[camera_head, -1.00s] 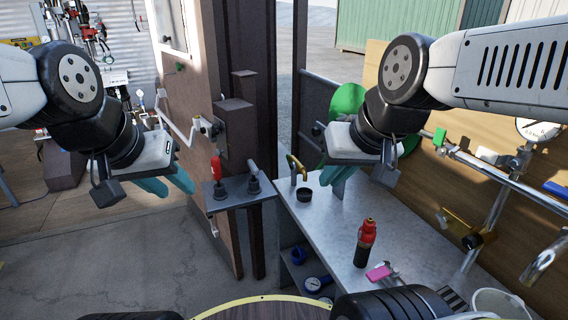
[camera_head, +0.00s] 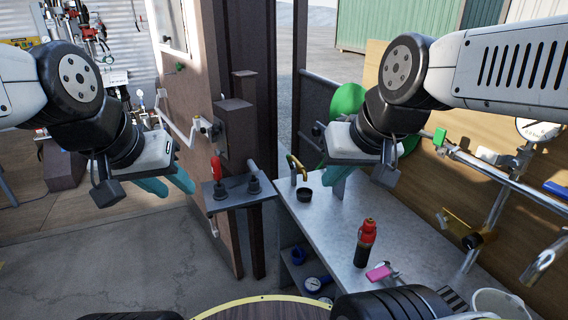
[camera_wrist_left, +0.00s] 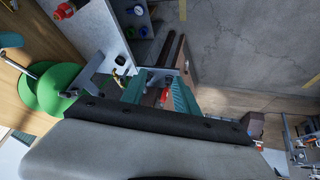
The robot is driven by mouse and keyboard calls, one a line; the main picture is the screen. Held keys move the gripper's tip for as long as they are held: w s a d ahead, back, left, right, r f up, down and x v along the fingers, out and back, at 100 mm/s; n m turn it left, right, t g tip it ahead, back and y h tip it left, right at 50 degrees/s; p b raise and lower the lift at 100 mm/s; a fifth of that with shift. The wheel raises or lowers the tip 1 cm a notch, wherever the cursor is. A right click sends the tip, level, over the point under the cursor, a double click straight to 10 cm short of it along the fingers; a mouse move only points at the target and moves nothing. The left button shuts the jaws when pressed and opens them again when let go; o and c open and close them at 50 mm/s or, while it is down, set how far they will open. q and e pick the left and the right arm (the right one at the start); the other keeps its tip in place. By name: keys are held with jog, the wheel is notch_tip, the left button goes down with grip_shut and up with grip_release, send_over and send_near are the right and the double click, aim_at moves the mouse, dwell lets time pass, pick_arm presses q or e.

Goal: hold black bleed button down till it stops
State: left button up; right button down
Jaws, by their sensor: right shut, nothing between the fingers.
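I cannot tell for certain which part is the black bleed button. A small black round part (camera_head: 472,241) shows on a brass fitting (camera_head: 457,224) by the pipe at the right, with neither gripper touching it. My left gripper (camera_head: 168,184) hangs at the left, its teal fingers apart and empty; they also show spread in the left wrist view (camera_wrist_left: 160,93). My right gripper (camera_head: 338,180) is shut and empty above the far end of the grey bench, left of the brass fitting. My forearm and wrist hide part of the green disc behind it.
A red and black bottle (camera_head: 367,243) and a pink item (camera_head: 379,272) stand or lie on the grey bench (camera_head: 335,225). A red-handled lever (camera_head: 216,169) stands at a dark bracket. A pressure gauge (camera_head: 538,130) and pipe are at the right wall. Bench middle is mostly clear.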

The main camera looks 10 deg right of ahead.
dwell(0.7)
pick_arm(q)
grip_shut()
dwell(1.5)
